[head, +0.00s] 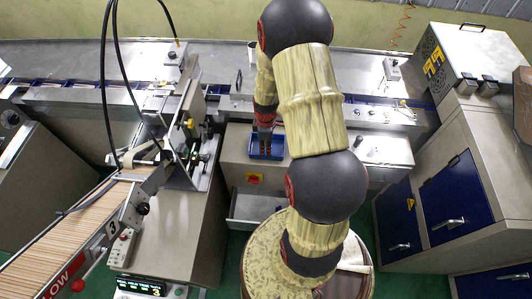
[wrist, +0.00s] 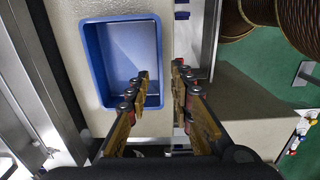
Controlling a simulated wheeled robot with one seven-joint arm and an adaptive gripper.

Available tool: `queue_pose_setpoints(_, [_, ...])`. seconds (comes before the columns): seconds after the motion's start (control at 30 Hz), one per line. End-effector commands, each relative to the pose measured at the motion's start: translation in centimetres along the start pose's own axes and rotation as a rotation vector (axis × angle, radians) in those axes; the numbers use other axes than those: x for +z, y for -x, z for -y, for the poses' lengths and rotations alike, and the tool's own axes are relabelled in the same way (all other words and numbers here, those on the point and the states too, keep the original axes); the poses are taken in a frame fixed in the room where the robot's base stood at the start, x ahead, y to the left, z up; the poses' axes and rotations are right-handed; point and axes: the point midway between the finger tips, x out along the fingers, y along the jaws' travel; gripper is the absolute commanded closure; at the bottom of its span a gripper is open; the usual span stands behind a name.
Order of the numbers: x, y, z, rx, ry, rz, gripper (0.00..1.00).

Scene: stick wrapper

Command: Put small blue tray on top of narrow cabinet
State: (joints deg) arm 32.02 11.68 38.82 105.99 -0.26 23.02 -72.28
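The small blue tray (head: 278,150) rests on a pale metal surface in the middle of the head view, partly hidden by my arm. In the wrist view the tray (wrist: 93,55) looks empty, with its open side up. My gripper (head: 264,128) is above the tray. In the wrist view my gripper (wrist: 161,70) is open, with its left finger over the tray's inside and its right finger outside the right wall. I cannot tell whether the fingers touch the wall. I cannot tell for sure which unit is the narrow cabinet; a grey cabinet with blue doors (head: 455,203) stands at the right.
An open drawer (head: 254,207) juts out below the tray's surface. A conveyor with wooden sticks (head: 75,232) and a machine are at the left. A metal box (head: 468,52) sits on the right cabinet.

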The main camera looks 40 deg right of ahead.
Motion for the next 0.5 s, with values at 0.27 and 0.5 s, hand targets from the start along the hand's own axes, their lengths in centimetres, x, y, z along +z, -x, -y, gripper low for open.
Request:
queue_pose_setpoints(0.27, [0.0,4.8,-0.1,0.002,0.000,-0.001,0.77])
queue_pose_setpoints(0.5, [-0.8,7.7,0.1,0.018,-0.016,-0.006,0.77])
